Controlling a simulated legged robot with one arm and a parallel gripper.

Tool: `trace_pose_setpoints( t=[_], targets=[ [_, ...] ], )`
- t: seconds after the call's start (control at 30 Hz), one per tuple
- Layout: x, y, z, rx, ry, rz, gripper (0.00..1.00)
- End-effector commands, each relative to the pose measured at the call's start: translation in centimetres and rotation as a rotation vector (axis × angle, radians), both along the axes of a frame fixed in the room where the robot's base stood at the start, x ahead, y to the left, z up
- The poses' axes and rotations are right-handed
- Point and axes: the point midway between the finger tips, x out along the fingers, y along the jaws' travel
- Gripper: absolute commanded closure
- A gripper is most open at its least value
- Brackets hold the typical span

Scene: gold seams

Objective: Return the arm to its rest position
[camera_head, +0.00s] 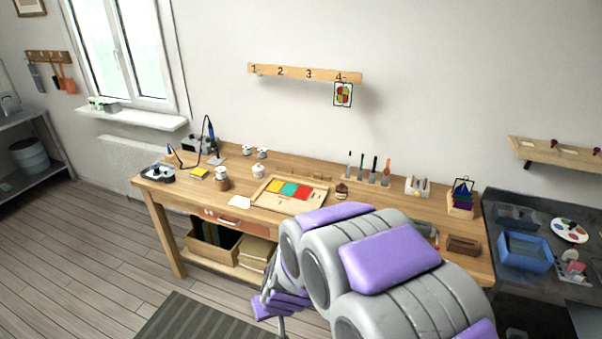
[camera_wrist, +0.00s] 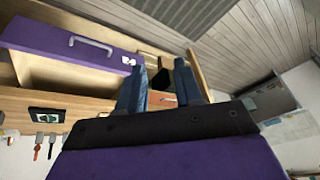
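My arm, grey with purple panels, fills the lower middle of the head view, folded in front of the wooden workbench (camera_head: 150,190). My gripper (camera_head: 272,304) hangs at the arm's lower left, below the bench top, in front of the lower shelf. In the wrist view my gripper (camera_wrist: 160,82) has its two dark fingers apart with nothing held between them. The arm hides part of the bench's front and right side.
A tray of coloured tiles (camera_head: 318,206) lies on the bench. A hanging panel (camera_head: 343,94) is on the numbered rack (camera_head: 300,74). Boxes (camera_head: 212,248) stand on the lower shelf. A blue bin (camera_head: 525,252) sits on the right-hand dark table. The floor (camera_head: 80,250) at left is clear.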

Motion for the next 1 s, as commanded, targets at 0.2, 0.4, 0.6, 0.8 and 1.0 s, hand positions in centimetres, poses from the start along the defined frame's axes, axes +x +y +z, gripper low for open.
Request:
trace_pose_setpoints(
  t=[0.2,0.4,0.6,0.8,1.0],
  targets=[
    [-4.5,-4.0,5.6,0.028,0.121,-0.035,0.65],
    [-10.0,-8.9,9.7,0.003,0.236,-0.089,0.65],
    [-16.7,-14.6,12.8,-0.065,0.354,-0.181,0.65],
    [-23.4,-19.3,14.9,-0.151,0.457,-0.301,0.65],
    [-27.1,-21.5,15.8,-0.204,0.513,-0.378,0.65]
  ],
)
